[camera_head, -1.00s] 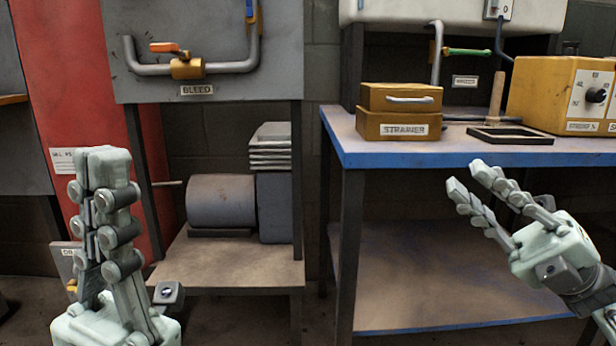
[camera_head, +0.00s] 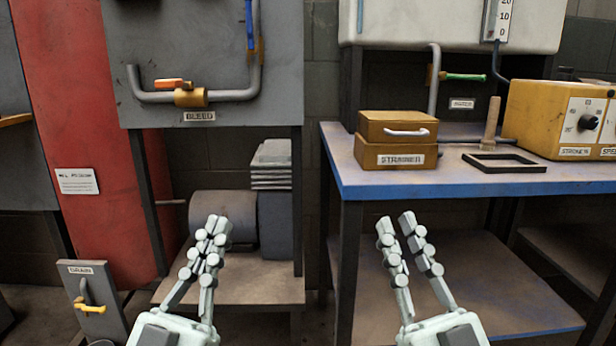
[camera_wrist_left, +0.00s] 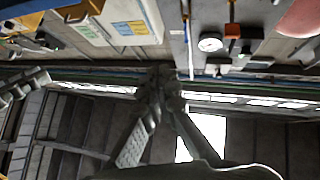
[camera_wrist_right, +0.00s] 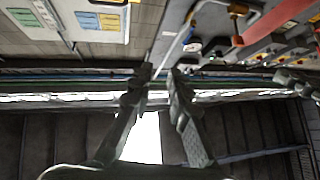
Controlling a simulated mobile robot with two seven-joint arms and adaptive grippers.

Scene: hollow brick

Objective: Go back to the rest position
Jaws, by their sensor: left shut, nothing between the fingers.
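My left gripper (camera_head: 211,228) is in the lower middle-left of the head view, pointing up and away, with its fingers together and nothing between them. Its fingertips also meet in the left wrist view (camera_wrist_left: 163,72). My right gripper (camera_head: 397,222) is to its right, pointing the same way, in front of the workbench's lower part. Its fingertips stand apart with an empty gap, which also shows in the right wrist view (camera_wrist_right: 160,74). The two grippers are roughly level and apart from each other.
A blue-edged workbench (camera_head: 450,186) stands ahead on the right. On it are a strainer box (camera_head: 397,157), a black frame (camera_head: 500,168), a wooden-handled tool (camera_head: 490,125) and a yellow control box (camera_head: 555,115). A bleed valve (camera_head: 188,95) and drain panel (camera_head: 90,300) are on the left.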

